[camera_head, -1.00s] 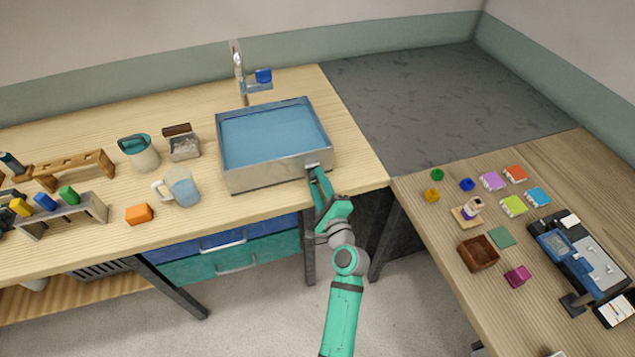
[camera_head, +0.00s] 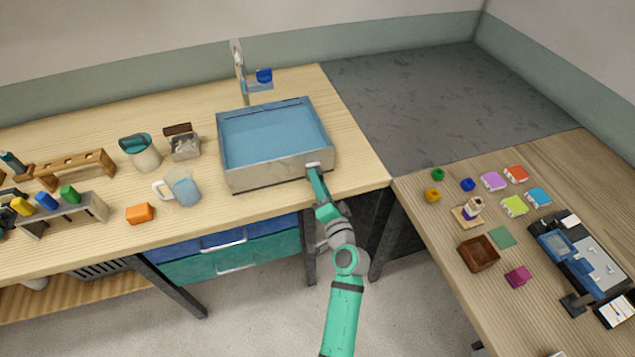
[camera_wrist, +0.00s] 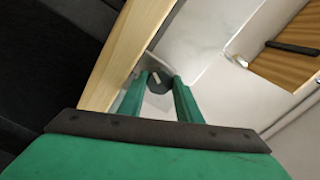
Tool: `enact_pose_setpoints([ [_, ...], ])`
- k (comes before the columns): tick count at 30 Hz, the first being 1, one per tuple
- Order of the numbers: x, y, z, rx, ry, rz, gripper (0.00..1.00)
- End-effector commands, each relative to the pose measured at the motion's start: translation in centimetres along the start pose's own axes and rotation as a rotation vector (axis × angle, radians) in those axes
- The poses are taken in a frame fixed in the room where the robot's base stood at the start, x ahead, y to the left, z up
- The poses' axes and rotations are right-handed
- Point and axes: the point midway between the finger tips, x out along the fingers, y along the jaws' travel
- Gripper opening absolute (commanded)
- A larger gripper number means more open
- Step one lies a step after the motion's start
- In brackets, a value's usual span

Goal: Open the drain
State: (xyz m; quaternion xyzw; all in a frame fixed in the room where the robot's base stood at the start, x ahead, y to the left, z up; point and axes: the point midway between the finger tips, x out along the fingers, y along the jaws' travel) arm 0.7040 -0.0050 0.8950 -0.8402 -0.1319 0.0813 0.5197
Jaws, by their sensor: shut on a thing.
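The metal basin (camera_head: 277,179) stands on the wooden counter with blue water (camera_head: 272,137) in it. The drain handle (camera_head: 313,165) is a small pale piece low on the basin's front wall, near its right corner. In the wrist view the drain handle (camera_wrist: 158,80) shows as a dark round part with a light mark, between my fingertips. My gripper (camera_head: 315,172) is at the front wall, shut on the drain handle; its green fingers also show in the wrist view (camera_wrist: 160,88). The fingers partly hide the handle.
A faucet (camera_head: 240,70) with a blue handle stands behind the basin. A pitcher (camera_head: 182,188), a teal-topped jug (camera_head: 141,152) and an orange block (camera_head: 140,213) are to the left. The counter's front edge (camera_head: 350,196) runs just below my gripper.

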Motion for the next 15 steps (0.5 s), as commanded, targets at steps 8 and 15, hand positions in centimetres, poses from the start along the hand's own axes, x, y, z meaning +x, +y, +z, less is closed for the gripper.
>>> enact_pose_setpoints([
  [8,-0.08,0.14,0.06,-0.245,-0.002,0.002,0.09],
  [15,-0.07,0.13,0.17,-0.406,-0.004,0.001,0.09],
])
